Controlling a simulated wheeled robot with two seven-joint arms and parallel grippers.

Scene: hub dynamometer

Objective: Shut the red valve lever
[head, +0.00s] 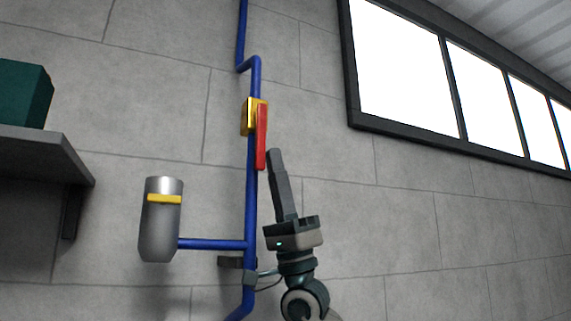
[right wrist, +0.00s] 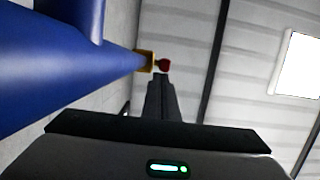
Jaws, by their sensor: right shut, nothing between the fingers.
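The red valve lever (head: 261,137) hangs down along the blue pipe from a yellow valve body (head: 249,117) on the grey wall in the head view. In the right wrist view the lever's red end (right wrist: 163,66) shows small, beside the yellow valve body (right wrist: 146,60). My right gripper (head: 273,153) is shut and empty, pointing up, with its tips just right of the lever's lower end in the picture. I cannot tell if they touch it. In the right wrist view the closed fingers (right wrist: 159,78) appear just below the lever's end. My left gripper is not in view.
The blue pipe (head: 252,205) runs up the wall, with a branch to a grey cylinder (head: 160,225) with a yellow band. A shelf (head: 40,150) with a green box (head: 24,94) is at the left. The wall right of the gripper is clear below the windows (head: 405,65).

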